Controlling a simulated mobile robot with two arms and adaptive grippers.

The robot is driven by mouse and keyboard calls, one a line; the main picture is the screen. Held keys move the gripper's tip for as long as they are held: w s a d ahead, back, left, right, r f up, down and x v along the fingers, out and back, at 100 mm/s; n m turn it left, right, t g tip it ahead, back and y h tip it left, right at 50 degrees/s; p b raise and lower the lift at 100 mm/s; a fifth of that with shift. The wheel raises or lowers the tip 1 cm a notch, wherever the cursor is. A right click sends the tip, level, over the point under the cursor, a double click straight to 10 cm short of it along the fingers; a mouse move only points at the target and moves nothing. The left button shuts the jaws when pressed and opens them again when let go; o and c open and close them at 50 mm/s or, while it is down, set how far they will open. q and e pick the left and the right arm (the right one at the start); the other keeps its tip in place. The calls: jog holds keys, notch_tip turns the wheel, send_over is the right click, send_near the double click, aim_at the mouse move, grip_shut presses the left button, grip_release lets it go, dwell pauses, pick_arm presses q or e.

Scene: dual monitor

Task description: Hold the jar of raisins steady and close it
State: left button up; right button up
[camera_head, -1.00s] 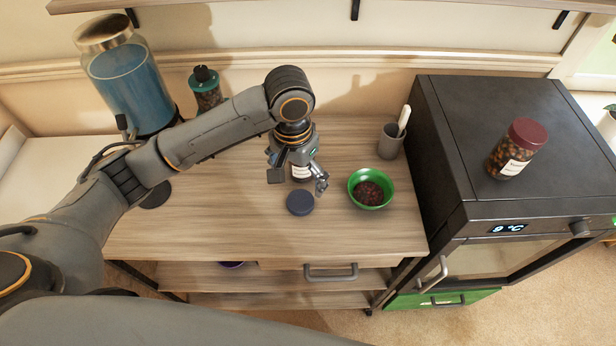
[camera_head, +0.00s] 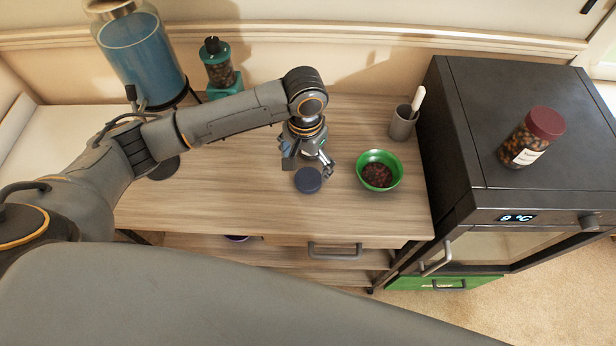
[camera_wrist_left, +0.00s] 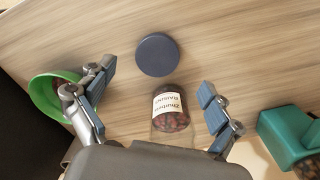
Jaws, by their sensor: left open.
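The raisin jar (camera_wrist_left: 171,112), clear with a white label and no lid on it, stands on the wooden table between the spread fingers of my left gripper (camera_wrist_left: 157,78) in the wrist view. There is a gap on both sides of the jar, and the gripper is open. In the head view my left gripper (camera_head: 309,166) points down over the jar and mostly hides it. The dark blue round lid (camera_head: 308,180) lies flat on the table just in front of the gripper; it also shows in the wrist view (camera_wrist_left: 157,55). My right gripper is out of view.
A green bowl of raisins (camera_head: 379,171) stands right of the gripper, near a grey cup (camera_head: 402,125). A blue-filled dispenser (camera_head: 142,58) and a teal grinder (camera_head: 219,70) stand at the back left.

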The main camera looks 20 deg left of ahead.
aim_at(306, 180)
pick_arm(q)
jog(key=shift+f, duration=0.55)
notch_tip(306, 180, down, 4)
jog(key=shift+d+f+p, duration=0.1)
jog(key=shift+p, duration=0.4)
jog(key=shift+f, duration=0.5)
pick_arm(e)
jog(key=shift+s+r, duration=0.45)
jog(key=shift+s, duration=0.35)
pick_arm(q)
jog(key=c, duration=0.9)
jog(key=shift+c, duration=0.2)
jog(key=shift+r, duration=0.1)
